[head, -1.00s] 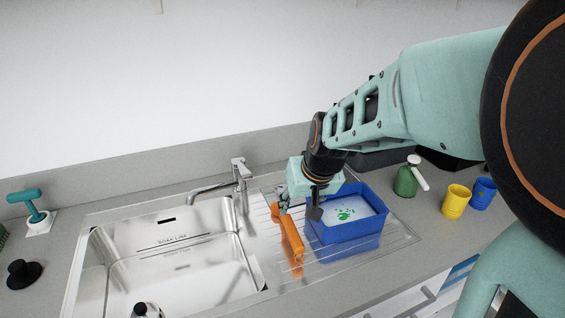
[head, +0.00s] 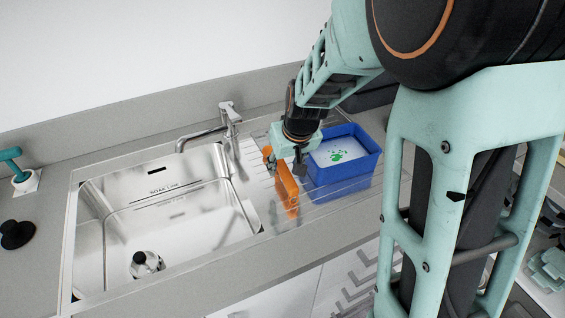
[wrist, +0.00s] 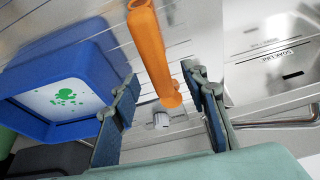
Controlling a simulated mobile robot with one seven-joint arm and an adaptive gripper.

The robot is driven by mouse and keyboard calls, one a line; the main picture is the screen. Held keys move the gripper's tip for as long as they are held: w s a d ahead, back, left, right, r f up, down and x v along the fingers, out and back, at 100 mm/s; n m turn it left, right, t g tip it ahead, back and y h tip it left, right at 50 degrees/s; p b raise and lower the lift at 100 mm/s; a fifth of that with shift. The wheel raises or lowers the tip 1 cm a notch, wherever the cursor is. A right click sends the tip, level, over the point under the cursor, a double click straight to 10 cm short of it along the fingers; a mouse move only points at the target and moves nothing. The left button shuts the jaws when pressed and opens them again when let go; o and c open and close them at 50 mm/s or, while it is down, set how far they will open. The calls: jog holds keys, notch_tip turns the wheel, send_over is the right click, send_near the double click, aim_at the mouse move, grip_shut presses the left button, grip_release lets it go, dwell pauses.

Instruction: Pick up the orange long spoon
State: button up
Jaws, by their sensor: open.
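The orange long spoon (head: 286,187) is over the ribbed drainboard, between the sink and the blue tub. In the wrist view the orange spoon (wrist: 148,45) runs from the top edge down to a rounded end between my fingers. My gripper (head: 284,163) is open at the far end of the spoon in the head view. In the wrist view my gripper (wrist: 160,76) has one finger on each side of the spoon, with gaps showing on both sides. The spoon's other end is cut off there.
The blue tub (head: 372,162) with a white, green-marked inside stands close to the right of my gripper. The steel sink (head: 165,215) and its faucet (head: 229,118) are to the left.

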aim_at(284, 168)
jog(key=x, duration=0.4)
grip_shut()
dwell(0.4)
